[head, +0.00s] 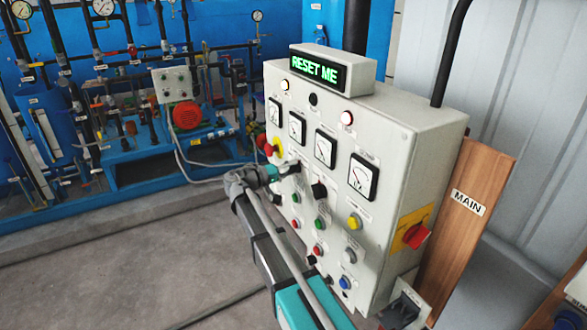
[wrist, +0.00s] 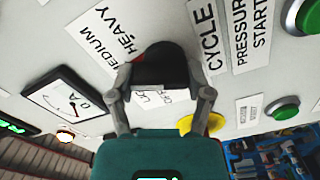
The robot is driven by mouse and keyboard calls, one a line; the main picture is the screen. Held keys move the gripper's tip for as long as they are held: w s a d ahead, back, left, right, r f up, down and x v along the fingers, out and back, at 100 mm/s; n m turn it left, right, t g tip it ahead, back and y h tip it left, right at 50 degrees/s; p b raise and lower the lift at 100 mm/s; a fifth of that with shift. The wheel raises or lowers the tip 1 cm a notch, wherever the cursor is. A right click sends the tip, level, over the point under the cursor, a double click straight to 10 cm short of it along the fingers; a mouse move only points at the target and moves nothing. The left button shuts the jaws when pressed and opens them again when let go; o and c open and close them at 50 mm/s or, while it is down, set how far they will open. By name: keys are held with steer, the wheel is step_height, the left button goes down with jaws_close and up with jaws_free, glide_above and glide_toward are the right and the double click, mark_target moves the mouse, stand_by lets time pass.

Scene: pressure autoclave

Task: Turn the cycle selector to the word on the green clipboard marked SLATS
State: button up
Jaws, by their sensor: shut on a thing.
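The cycle selector (wrist: 168,66) is a black knob on the light grey panel, beside the word CYCLE (wrist: 210,40). My gripper (wrist: 165,86) is shut on this knob, one finger on each side. The words MEDIUM and HEAVY show at the knob's upper left in the wrist view. Other small labels beside the knob are partly covered by it and the fingers, and I cannot read them surely. In the head view my gripper (head: 280,171) is at the panel's left part, and the knob is mostly hidden. No green clipboard is in view.
The control cabinet (head: 394,150) carries gauges, buttons, another black knob (head: 319,190) and a red switch (head: 416,236). Its display (head: 319,70) reads RESET ME. A wooden board marked MAIN (head: 468,203) stands at right. Blue pipework and a red motor (head: 187,115) are behind. Floor at left is clear.

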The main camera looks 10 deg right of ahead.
steer(key=shift+w+a+r, duration=0.1)
steer(key=shift+w, duration=0.1)
steer(key=o, duration=1.1)
steer(key=shift+c, duration=0.2)
steer(key=shift+o, duration=0.4)
steer(key=shift+s, duration=0.1)
steer(key=shift+s+a, duration=0.1)
steer(key=v, duration=1.1)
steer(key=shift+a, duration=0.35)
steer(key=shift+s, duration=0.1)
